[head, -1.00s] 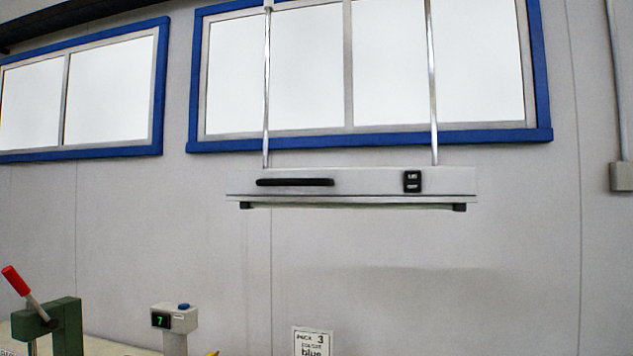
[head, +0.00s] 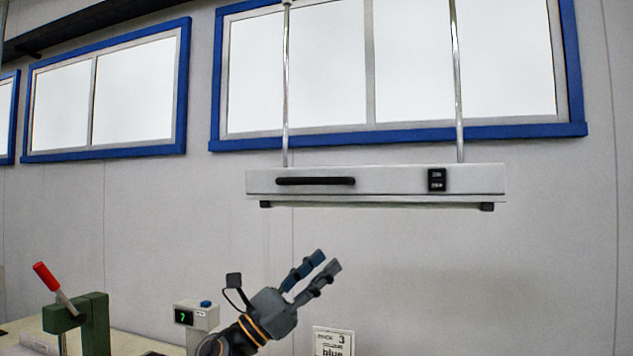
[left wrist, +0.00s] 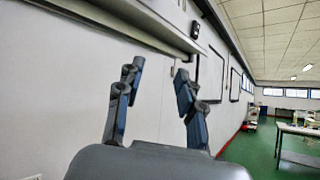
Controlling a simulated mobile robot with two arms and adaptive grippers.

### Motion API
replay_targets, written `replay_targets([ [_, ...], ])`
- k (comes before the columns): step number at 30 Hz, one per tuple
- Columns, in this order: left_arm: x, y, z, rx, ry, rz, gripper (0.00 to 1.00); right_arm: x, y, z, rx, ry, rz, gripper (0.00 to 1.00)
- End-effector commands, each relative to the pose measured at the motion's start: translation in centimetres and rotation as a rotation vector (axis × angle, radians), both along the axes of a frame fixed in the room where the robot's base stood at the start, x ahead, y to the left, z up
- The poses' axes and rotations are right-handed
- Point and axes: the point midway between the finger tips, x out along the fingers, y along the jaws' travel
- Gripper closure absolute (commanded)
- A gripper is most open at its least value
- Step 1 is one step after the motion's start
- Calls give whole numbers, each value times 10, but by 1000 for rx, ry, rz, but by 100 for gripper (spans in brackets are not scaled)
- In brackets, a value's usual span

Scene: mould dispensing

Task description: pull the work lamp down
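The work lamp (head: 390,182) is a long pale housing hanging from two thin metal rods in front of the window. Its black handle (head: 315,181) is on the front at the left, and a black switch (head: 437,180) is at the right. My left gripper (head: 328,262) is raised below the lamp, apart from it, fingers spread and empty, pointing up and right. In the left wrist view the open fingers (left wrist: 157,78) show with the lamp's housing (left wrist: 135,18) above them. My right gripper is not in view.
A green press with a red-tipped lever (head: 92,318) and a small box with a green display (head: 196,318) stand on the bench at lower left. A printed card (head: 333,341) is at the bottom. The wall between lamp and bench is bare.

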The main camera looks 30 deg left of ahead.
Motion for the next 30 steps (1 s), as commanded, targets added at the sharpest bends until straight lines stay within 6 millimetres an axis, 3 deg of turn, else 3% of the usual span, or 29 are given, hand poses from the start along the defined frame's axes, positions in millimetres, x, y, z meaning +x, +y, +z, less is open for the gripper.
replay_targets([
  [1,-11,5,32,175,-91,64,63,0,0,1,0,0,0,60],
  [6,-46,30,96,759,-315,309,63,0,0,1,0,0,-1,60],
  [12,-86,84,132,1231,-408,531,63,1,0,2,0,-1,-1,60],
  [16,-102,106,139,1373,-414,591,63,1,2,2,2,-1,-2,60],
  [20,-102,109,141,1413,-414,605,63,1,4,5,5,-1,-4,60],
  [30,-51,75,152,1408,-416,597,63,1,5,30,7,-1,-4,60],
])
